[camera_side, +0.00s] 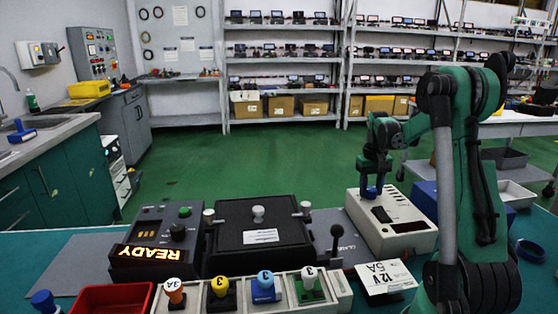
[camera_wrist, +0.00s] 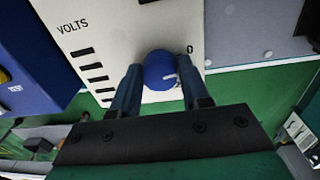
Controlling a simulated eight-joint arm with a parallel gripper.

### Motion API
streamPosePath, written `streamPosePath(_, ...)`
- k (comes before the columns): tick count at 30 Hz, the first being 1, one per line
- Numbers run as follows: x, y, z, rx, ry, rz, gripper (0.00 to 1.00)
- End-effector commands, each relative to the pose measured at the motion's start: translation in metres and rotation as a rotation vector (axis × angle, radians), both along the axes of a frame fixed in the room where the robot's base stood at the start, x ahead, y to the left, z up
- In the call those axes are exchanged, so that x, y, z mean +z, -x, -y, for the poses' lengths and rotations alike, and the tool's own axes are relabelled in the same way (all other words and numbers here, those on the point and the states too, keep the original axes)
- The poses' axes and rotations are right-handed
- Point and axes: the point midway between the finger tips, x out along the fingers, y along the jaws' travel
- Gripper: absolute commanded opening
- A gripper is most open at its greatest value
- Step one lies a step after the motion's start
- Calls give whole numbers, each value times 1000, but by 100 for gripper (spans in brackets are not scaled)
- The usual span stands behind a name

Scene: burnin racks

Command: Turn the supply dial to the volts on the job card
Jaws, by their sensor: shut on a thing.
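The white supply box (camera_side: 410,236) stands right of centre in the side view. Its top, marked VOLTS, shows in the wrist view (camera_wrist: 110,28) with a row of black marks and a 0. The round blue supply dial (camera_wrist: 160,70) carries a short white line on its right part; which mark it points at I cannot tell. My gripper (camera_side: 372,188) points down over the box, its two fingers shut on the dial from either side. The job card (camera_side: 385,277) in front of the box reads 12 V 5A.
A black fixture (camera_side: 262,222) and a dark unit with a lit READY sign (camera_side: 152,254) stand to the left. A rack (camera_side: 335,288) in front holds several coloured knobbed pieces marked 3A, 3 and the like. A red tray (camera_side: 100,300) lies front left.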

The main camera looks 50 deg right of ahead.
Motion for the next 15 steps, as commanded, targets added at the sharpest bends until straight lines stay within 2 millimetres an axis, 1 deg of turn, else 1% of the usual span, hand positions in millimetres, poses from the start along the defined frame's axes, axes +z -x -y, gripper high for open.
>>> streamPosePath(15,0,-1,1,-485,2,0,0)
